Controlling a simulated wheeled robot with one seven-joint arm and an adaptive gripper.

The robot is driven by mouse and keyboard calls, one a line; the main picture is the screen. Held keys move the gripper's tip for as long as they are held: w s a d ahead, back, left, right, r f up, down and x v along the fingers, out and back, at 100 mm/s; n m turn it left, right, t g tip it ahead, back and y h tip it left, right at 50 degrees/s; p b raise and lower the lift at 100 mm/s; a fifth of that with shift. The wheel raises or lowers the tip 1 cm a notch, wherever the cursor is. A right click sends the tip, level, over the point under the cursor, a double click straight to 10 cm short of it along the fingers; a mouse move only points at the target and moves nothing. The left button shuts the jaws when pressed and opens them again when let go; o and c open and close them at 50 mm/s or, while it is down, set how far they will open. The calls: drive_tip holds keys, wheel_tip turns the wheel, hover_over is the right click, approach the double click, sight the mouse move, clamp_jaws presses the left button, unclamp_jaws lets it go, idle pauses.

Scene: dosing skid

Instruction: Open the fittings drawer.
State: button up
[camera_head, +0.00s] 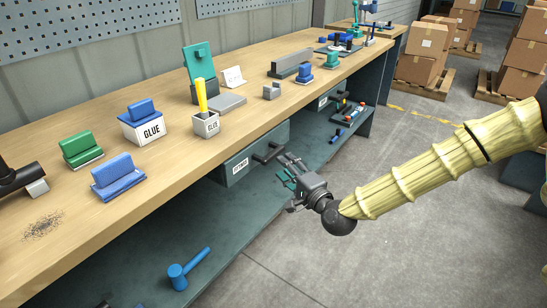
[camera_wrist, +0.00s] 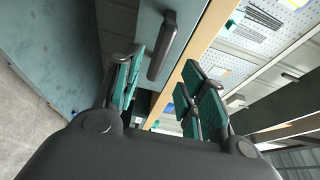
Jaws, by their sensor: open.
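A grey-teal drawer (camera_head: 252,157) with a white label and a dark bar handle (camera_head: 268,153) hangs under the workbench top. The label is too small to read surely. The drawer looks shut. My gripper (camera_head: 284,172) is open and empty, in front of the drawer's right part and close to the handle. In the wrist view the handle (camera_wrist: 161,46) lies ahead, in the gap between the open fingers (camera_wrist: 158,92), nearer the left finger. It looks apart from the finger pads. The drawer front (camera_wrist: 150,22) shows behind it.
Another labelled drawer (camera_head: 325,100) sits farther along. A blue mallet (camera_head: 188,270) lies on the lower shelf (camera_head: 225,240). The floor before the bench is clear.

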sight(273, 155)
drive_tip(key=x, duration=0.8)
drive_tip(key=shift+b, duration=0.35)
clamp_jaws()
